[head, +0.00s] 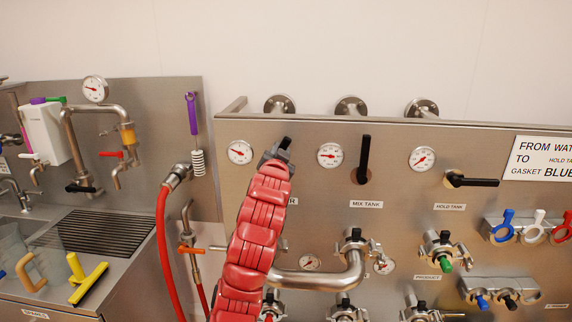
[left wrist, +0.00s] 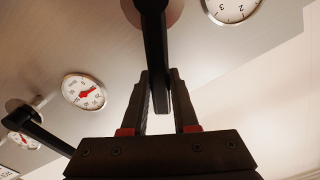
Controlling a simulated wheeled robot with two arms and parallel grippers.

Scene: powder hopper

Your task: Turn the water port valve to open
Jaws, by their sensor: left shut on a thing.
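The black water port valve handle (head: 286,142) is mostly hidden behind my left gripper (head: 277,154) in the head view; its label below is covered except for an R. In the left wrist view the handle (left wrist: 153,45) runs from its round pivot at the top down between the two fingers of my left gripper (left wrist: 162,88). The fingers are closed around the lever's end. The lever's exact angle on the panel is hard to tell in the head view. My right gripper is not in view.
The mix tank handle (head: 364,158) points up and the hold tank handle (head: 470,180) lies level to the right. Gauges (head: 330,155) sit between the valves. A bent steel pipe (head: 320,280) juts out below. A red hose (head: 163,250) hangs at left.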

